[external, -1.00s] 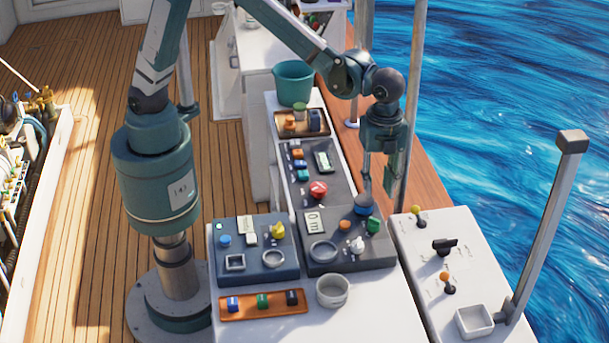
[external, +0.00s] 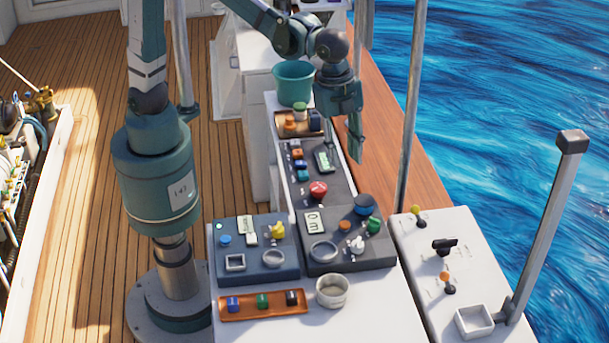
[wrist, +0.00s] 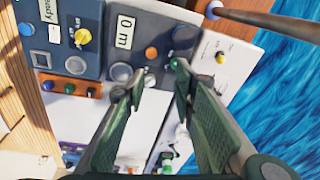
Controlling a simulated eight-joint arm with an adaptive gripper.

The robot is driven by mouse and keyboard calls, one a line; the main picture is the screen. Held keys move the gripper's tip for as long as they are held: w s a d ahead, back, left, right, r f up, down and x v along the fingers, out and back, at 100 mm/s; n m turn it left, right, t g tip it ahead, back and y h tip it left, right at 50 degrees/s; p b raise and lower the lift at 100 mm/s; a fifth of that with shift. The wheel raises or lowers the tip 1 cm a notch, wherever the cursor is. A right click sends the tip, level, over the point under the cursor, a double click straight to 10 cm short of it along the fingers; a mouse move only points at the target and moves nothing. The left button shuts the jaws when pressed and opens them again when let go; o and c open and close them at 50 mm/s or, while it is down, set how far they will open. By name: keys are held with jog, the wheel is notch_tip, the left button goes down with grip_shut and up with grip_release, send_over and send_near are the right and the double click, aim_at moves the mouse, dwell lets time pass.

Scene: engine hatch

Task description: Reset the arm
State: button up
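My gripper (external: 350,152) hangs above the console row, near the dark panel with the red knob (external: 318,189). In the wrist view my gripper (wrist: 158,78) has its two green fingers apart, with nothing held between them. The round blue knob (external: 364,204) on the "0 m" panel (external: 352,256) stands below and in front of my gripper, clear of it. An orange button (external: 344,226), a white knob (external: 358,243) and a green knob (external: 373,225) are on the same panel.
A left panel (external: 287,270) has a yellow knob. An orange tray (external: 225,307) holds several small blocks beside a white round cup (external: 332,291). A teal bucket (external: 293,83) stands behind. Upright metal poles (external: 411,120) rise near my gripper. A white side console (external: 425,275) carries levers.

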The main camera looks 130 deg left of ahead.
jog(key=s+d+r+n+t, duration=0.1)
jog(key=s+r+n, duration=0.1)
jog(key=s, duration=0.6)
jog(key=s+d+r+n+t, duration=0.1)
jog(key=s+d+r+t, duration=0.1)
jog(key=s, duration=0.6)
jog(key=s+d+f+n+t, duration=0.1)
jog(key=s+f, duration=0.1)
jog(key=s, duration=0.5)
jog(key=s+f+n+t, duration=0.1)
jog(key=s+f+n, duration=0.1)
jog(key=s, duration=0.6)
jog(key=shift+d+b, duration=0.35)
jog(key=shift+b, duration=0.05)
dwell(0.7)
